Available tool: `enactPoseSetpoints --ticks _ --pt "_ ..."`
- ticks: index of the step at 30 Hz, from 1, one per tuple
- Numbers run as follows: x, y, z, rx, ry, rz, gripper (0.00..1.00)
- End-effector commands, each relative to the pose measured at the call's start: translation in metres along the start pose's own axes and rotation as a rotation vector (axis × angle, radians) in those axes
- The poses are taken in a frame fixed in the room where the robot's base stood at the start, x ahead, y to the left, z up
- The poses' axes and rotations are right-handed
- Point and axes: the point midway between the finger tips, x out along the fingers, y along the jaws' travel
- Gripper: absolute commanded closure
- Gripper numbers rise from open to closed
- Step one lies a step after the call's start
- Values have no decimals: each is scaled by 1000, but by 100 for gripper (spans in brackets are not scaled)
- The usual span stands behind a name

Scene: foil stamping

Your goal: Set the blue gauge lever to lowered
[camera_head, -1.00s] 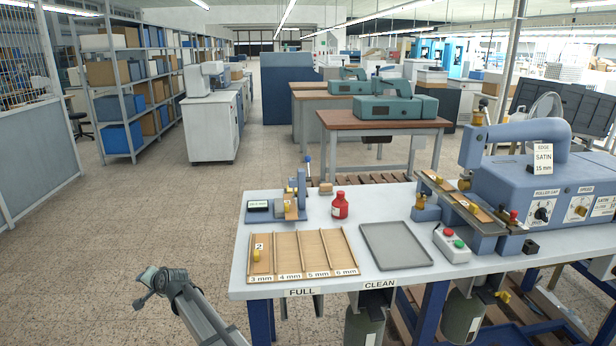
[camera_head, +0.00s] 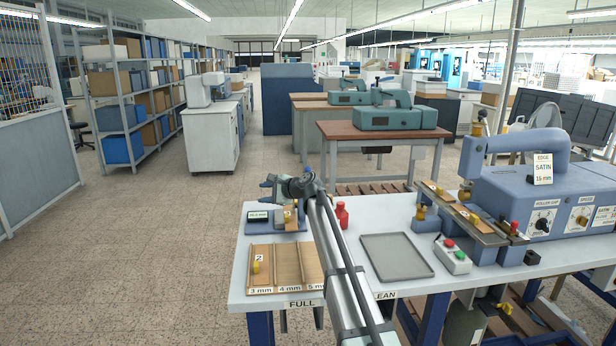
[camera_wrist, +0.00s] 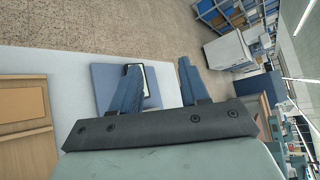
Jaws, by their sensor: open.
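The gauge (camera_head: 258,216) is a small blue device with a dark-framed display, at the back left of the white bench. In the wrist view its blue base (camera_wrist: 105,84) and part of its display show behind one finger. My gripper (camera_head: 268,184) is above the gauge in the head view. In the wrist view its two blue fingers (camera_wrist: 160,78) are spread apart with nothing visible between them.
A wooden sorting tray (camera_head: 275,268) lies in front of the gauge, partly behind my arm. A red bottle (camera_head: 342,216) stands just right of my arm. A grey tray (camera_head: 397,257), a button box (camera_head: 452,258) and the blue stamping machine (camera_head: 545,195) are farther right.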

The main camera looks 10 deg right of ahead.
Motion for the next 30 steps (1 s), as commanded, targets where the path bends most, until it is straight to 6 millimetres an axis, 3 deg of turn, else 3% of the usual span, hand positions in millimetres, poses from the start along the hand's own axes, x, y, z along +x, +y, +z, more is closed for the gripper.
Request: enactPoseSetpoints --ticks 1,6,11,15,18,24,30 --pt "-21 -15 -17 49 -6 -9 55" --pt "-86 -49 -61 236 -55 -18 55" --pt "-137 -75 -101 443 -127 -5 55" --pt "-169 -94 -145 708 -236 52 55" --pt "-175 -99 -174 910 -323 126 55" --pt "-168 -96 -218 1223 -452 288 55" --pt "-163 -91 -239 1382 -512 390 55"
